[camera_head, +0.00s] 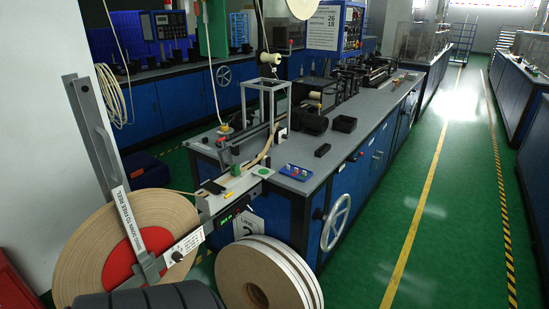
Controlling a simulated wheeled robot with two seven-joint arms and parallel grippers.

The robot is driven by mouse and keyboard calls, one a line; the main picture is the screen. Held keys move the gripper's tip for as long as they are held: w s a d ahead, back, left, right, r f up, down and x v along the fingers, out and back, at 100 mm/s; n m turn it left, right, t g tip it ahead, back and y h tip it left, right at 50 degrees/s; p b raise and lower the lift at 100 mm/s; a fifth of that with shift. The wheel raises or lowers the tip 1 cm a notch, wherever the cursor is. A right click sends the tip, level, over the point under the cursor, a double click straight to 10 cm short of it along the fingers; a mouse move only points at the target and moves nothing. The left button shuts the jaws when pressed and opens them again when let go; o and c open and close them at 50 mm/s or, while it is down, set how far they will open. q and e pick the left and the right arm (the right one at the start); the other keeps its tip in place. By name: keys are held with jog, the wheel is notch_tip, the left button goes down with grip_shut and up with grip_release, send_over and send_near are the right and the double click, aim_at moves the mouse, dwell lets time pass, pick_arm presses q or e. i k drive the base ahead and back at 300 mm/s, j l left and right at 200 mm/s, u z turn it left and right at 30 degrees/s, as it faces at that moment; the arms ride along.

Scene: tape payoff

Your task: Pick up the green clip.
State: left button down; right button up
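A small green piece (236,170), which looks like the green clip, sits at the near left end of the grey bench top, beside the tan tape (266,155). It is too small in view to make out its shape or whether it grips the tape. Neither of my grippers is in view.
A large tan tape reel (82,245) with a red centre and a lever arm stands at left. More reels (262,276) stand on the floor in front. A blue tray (296,172) with small parts and a black block (322,150) lie on the bench. The right aisle is clear.

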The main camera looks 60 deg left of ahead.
aim_at(235, 170)
jog(key=i+j+z, duration=1.1)
jog(key=j, duration=0.3)
jog(key=i+j+z, duration=0.25)
jog(key=j, duration=0.2)
jog(key=j+z, duration=0.3)
jog(key=j, duration=0.2)
jog(key=i+j+z, duration=0.1)
jog(key=j+z, duration=0.15)
jog(key=j, duration=0.25)
jog(key=j+z, duration=0.3)
jog(key=j, duration=0.25)
